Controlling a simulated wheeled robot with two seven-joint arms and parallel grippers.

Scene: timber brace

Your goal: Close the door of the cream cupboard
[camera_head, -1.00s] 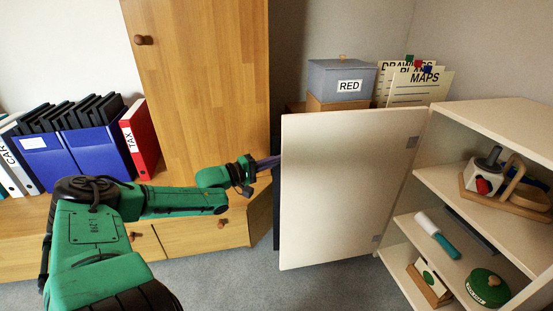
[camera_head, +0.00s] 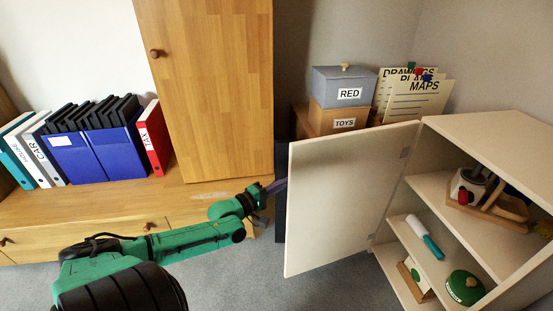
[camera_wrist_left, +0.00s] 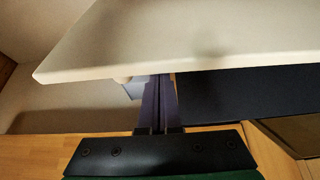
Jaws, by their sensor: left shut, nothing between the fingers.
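The cream cupboard (camera_head: 493,128) stands at the right in the head view. Its door (camera_head: 343,195) is open and swung out to the left, hinged on the cupboard's near-left upright. My left gripper (camera_head: 278,187) is at the door's free edge, and its fingertips are partly hidden behind the door. In the left wrist view the closed fingers (camera_wrist_left: 160,102) point toward the door panel (camera_wrist_left: 190,40), with a small light knob beside them. I cannot tell whether the fingers touch the door. My right gripper is not in view.
A wooden cabinet (camera_head: 222,90) and binders (camera_head: 98,153) stand at left. Grey floor lies clear below the door.

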